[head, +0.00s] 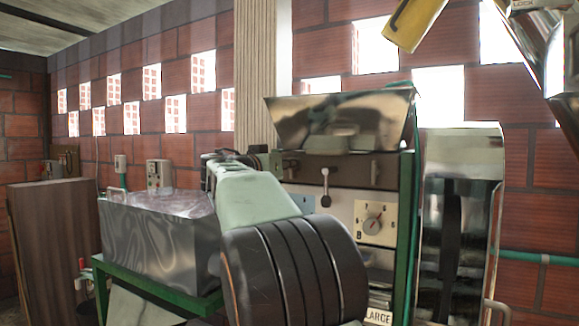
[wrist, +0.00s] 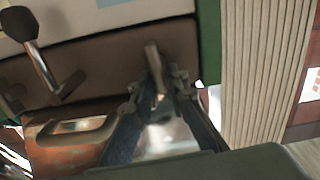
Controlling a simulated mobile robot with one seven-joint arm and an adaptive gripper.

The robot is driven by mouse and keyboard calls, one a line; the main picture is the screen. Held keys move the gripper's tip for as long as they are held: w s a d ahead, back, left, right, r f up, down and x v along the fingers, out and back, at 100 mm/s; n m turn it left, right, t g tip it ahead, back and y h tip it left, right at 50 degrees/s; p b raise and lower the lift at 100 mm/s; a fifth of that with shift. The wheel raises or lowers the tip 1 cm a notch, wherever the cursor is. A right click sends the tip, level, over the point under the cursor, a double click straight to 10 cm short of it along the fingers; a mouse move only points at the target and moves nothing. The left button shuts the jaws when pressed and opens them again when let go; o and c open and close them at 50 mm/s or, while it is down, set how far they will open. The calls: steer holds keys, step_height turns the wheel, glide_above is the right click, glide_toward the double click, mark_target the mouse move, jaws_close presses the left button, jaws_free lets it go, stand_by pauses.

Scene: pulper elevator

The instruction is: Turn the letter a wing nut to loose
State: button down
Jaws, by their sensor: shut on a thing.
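In the wrist view my gripper (wrist: 156,88) has its two fingers on either side of a small, worn metal wing nut (wrist: 153,60), with one wing standing up between the fingertips. The nut is at the brown strip of the machine front (wrist: 105,62). The gripper is shut on it. No letter shows on or beside the nut in this view. In the head view my own arm hides most of the gripper, and I cannot make out the nut there.
A lever (head: 325,188) with a dark knob stands right of the gripper in the head view. A dial (head: 374,220) is lower on the panel. A metal hopper (head: 340,118) is above. A grey metal box (head: 160,240) stands on a green frame at left.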

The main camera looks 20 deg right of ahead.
steer(key=shift+w+a+f+n+b, duration=0.2)
steer(key=shift+f+n+b, duration=0.1)
steer(key=shift+n, duration=2.45)
steer(key=shift+w+a+f+n+b, duration=0.15)
steer(key=shift+f+n+b, duration=0.1)
steer(key=shift+n, duration=2.55)
steer(key=shift+w+a+f+n+b, duration=0.1)
steer(key=shift+w+f+n+b, duration=0.15)
steer(key=shift+n, duration=2.5)
steer(key=c, duration=1.9)
jaws_free()
steer(key=shift+s, duration=0.1)
steer(key=v, duration=1.2)
